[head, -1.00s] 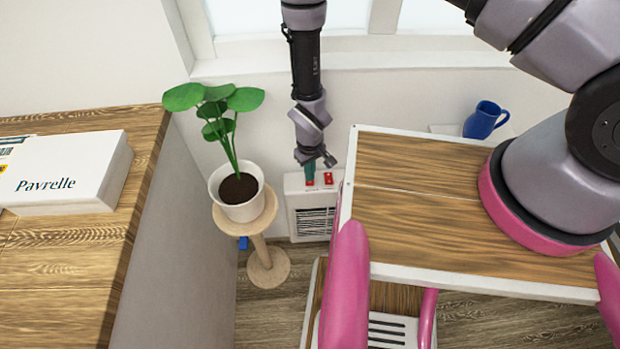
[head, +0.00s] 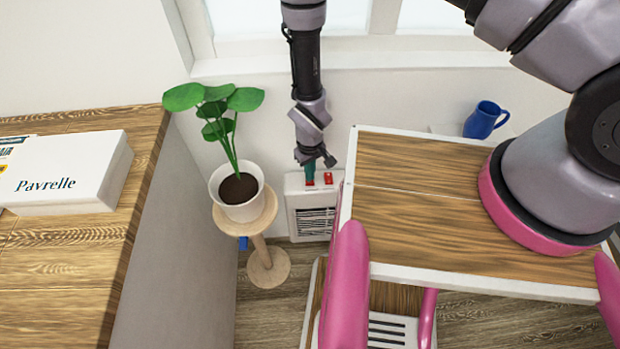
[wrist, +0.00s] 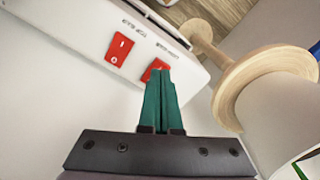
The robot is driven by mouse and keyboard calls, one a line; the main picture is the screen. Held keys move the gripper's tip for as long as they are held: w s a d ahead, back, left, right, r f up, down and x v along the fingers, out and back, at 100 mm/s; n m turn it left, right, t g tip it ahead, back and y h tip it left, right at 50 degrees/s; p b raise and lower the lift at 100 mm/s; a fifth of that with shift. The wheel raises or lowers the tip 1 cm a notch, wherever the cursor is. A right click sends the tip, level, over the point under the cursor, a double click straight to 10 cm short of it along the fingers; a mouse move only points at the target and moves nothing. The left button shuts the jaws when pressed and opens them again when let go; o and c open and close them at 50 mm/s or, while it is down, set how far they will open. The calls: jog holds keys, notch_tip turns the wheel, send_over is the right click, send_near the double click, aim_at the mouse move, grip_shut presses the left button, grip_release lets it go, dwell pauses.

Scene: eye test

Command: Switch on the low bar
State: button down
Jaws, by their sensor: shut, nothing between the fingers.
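A white heater (head: 311,213) with a front grille stands on the floor against the wall. Two red rocker switches are on its top. In the wrist view one switch (wrist: 119,49), marked I and O, is at the left, clear of my gripper. The other switch (wrist: 152,68) is partly hidden behind the fingertips. Small labels stand beside both switches but are too blurred to read surely. My gripper (wrist: 160,74) has teal fingers, shut and empty, pointing at the partly hidden switch. The head view shows my gripper (head: 310,172) over the heater's top; I cannot tell whether it touches.
A potted plant (head: 240,195) on a wooden stand (head: 266,265) is close left of the heater. A wooden-topped surface (head: 420,215) stands close at the right. A blue mug (head: 484,121) is behind it. A white box (head: 65,175) lies on the left table.

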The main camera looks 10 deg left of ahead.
jog(key=shift+f, duration=0.9)
dwell(0.3)
jog(key=shift+r, duration=3.55)
jog(key=shift+s, duration=0.1)
